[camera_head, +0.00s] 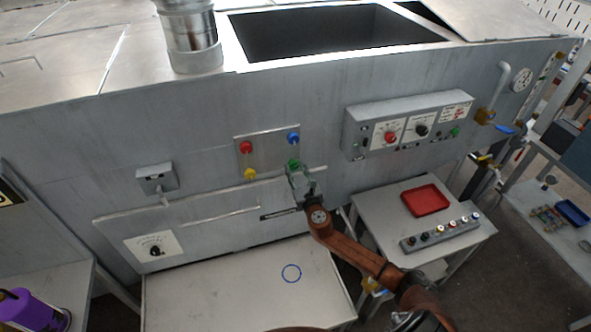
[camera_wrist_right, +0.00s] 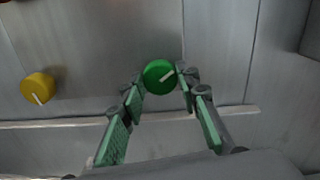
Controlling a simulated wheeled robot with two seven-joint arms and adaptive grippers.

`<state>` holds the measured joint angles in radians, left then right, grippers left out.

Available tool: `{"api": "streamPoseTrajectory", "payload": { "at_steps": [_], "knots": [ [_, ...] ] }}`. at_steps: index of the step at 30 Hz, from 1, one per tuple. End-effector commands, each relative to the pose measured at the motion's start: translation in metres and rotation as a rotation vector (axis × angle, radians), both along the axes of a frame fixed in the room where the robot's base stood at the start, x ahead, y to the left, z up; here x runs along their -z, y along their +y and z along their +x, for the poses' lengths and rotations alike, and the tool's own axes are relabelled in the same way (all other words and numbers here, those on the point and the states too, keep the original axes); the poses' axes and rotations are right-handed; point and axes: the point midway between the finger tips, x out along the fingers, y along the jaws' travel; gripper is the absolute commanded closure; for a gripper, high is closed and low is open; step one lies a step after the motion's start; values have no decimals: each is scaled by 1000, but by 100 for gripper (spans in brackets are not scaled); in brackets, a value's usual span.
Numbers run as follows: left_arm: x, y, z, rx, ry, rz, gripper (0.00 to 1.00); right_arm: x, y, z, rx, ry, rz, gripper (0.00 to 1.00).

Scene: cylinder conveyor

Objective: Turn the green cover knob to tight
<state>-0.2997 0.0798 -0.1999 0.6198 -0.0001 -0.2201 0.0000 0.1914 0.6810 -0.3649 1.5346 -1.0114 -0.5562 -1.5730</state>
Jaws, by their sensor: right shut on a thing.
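The green cover knob (camera_head: 293,163) is at the lower right of a small plate with several coloured knobs on the machine's front. My right gripper (camera_head: 301,178) is at it, the arm reaching up from the lower right. In the right wrist view the green knob (camera_wrist_right: 159,76) sits between the two fingertips of my right gripper (camera_wrist_right: 160,84), which are shut on its sides. Its white mark slants up to the right. My left gripper is not in view.
A yellow knob (camera_head: 250,174), a red knob (camera_head: 246,147) and a blue knob (camera_head: 293,138) share the plate. A control box (camera_head: 408,124) is to the right. A side table holds a red tray (camera_head: 426,200). A front table (camera_head: 230,300) bears a blue ring mark.

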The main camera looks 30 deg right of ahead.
Motion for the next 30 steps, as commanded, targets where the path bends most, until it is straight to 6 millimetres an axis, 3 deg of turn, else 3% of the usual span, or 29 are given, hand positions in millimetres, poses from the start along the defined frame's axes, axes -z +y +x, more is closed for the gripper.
{"api": "streamPoseTrajectory", "payload": {
  "at_steps": [11, 30],
  "knots": [
    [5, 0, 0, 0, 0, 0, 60, 2, -1, 0, 1, -34, 147, 95],
    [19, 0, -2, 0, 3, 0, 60, 2, -1, 0, 2, -174, 726, 95]
  ]
}}
